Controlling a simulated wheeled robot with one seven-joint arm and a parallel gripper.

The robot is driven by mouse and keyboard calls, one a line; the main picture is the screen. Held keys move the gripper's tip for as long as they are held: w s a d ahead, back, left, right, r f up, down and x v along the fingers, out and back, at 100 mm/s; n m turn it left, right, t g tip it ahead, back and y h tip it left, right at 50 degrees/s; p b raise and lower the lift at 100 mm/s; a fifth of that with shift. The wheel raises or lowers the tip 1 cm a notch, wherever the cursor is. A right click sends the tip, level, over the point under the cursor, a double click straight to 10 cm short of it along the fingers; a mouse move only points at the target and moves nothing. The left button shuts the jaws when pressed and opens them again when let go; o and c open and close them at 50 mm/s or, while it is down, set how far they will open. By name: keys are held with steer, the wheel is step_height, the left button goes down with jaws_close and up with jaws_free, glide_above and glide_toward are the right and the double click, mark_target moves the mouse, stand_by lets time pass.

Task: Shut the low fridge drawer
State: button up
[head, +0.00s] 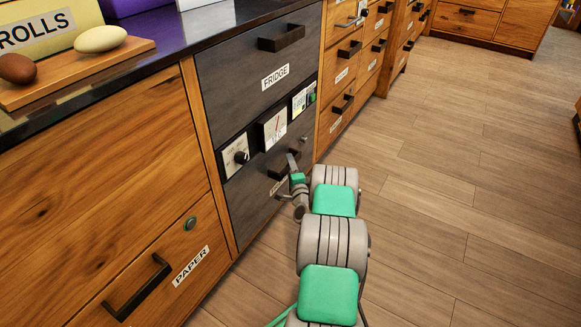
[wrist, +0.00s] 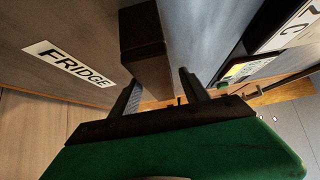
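The low fridge drawer (head: 250,205) is the dark grey front below the control strip in the head view. It looks about flush with the cabinet; I cannot tell whether a small gap is left. Its dark bar handle (wrist: 146,45) juts toward my gripper in the wrist view, with the FRIDGE label (wrist: 68,63) beside it. My gripper (wrist: 160,92) is open, its two fingers on either side of the handle's line, with space visible at the right finger. In the head view my gripper (head: 291,165) is at the handle, which it partly hides.
The upper fridge drawer (head: 240,75) looks shut. A control strip with a dial, a gauge (head: 272,129) and a green button lies between the drawers. The wooden PAPER drawer (head: 150,275) is at left. More wooden drawers (head: 345,65) stand beyond. The floor (head: 450,180) at right is clear.

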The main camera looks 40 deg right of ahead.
steer(key=p+v, duration=0.2)
steer(key=v, duration=0.5)
steer(key=shift+s+a, duration=0.2)
steer(key=shift+s, duration=0.1)
